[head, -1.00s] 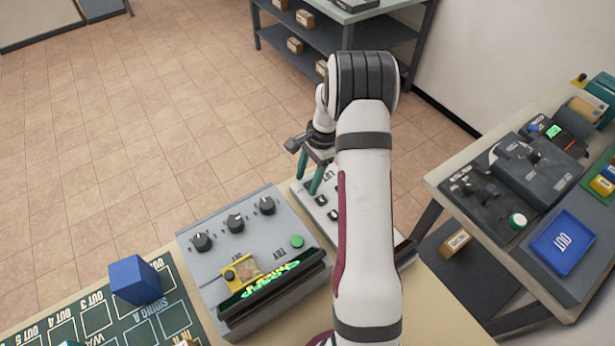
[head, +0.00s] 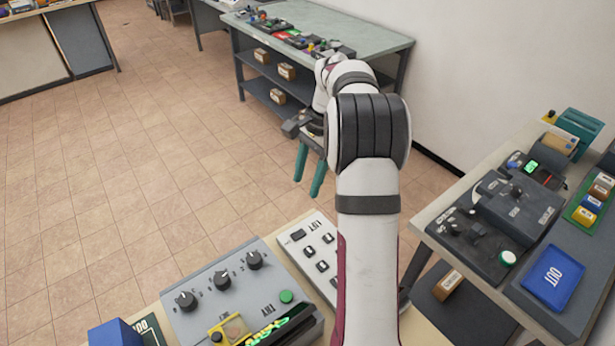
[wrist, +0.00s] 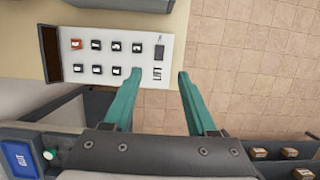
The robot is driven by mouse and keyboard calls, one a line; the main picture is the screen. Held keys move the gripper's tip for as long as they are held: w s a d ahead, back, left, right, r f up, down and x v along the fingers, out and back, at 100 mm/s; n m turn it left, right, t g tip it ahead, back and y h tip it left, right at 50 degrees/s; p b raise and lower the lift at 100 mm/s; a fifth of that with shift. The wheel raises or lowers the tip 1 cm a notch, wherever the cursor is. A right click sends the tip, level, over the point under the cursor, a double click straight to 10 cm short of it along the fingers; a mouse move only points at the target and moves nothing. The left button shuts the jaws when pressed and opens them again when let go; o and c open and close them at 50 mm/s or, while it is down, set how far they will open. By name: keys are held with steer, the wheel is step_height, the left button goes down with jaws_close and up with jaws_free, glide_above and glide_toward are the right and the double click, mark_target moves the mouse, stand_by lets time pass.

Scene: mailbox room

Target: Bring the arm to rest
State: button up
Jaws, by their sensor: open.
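My gripper (head: 306,188) is open and empty, with its two green fingers apart and pointing down. In the head view it hangs over the floor, just beyond the far edge of the table with the consoles. In the wrist view the gripper (wrist: 158,72) has its left fingertip overlapping the edge of a white button panel (wrist: 110,62) and its right fingertip over the tiled floor. Nothing is between the fingers. My raised arm hides part of that panel in the head view.
A grey console with knobs (head: 222,296) and a blue cube (head: 115,334) are on the near table. A side table at right holds dark devices and a blue OUT tray (head: 553,277). A shelved workbench (head: 380,42) stands behind. Open tiled floor (head: 150,170) lies to the left.

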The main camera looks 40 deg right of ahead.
stand_by(0.4)
steer(key=s+a+r+n, duration=0.4)
steer(key=s+a, duration=0.2)
steer(key=a, duration=0.4)
steer(key=s+a+r+n, duration=0.3)
steer(key=s+a, duration=0.3)
steer(key=a, duration=0.4)
steer(key=s+a+f+n, duration=0.2)
steer(key=s+a, duration=0.1)
steer(key=s, duration=0.3)
steer(key=s+a+f+n+h, duration=0.1)
steer(key=s+a+f+n, duration=0.1)
steer(key=s, duration=0.5)
steer(key=shift+s+a+n, duration=0.2)
steer(key=shift+a+n, duration=0.25)
steer(key=shift+n, duration=0.25)
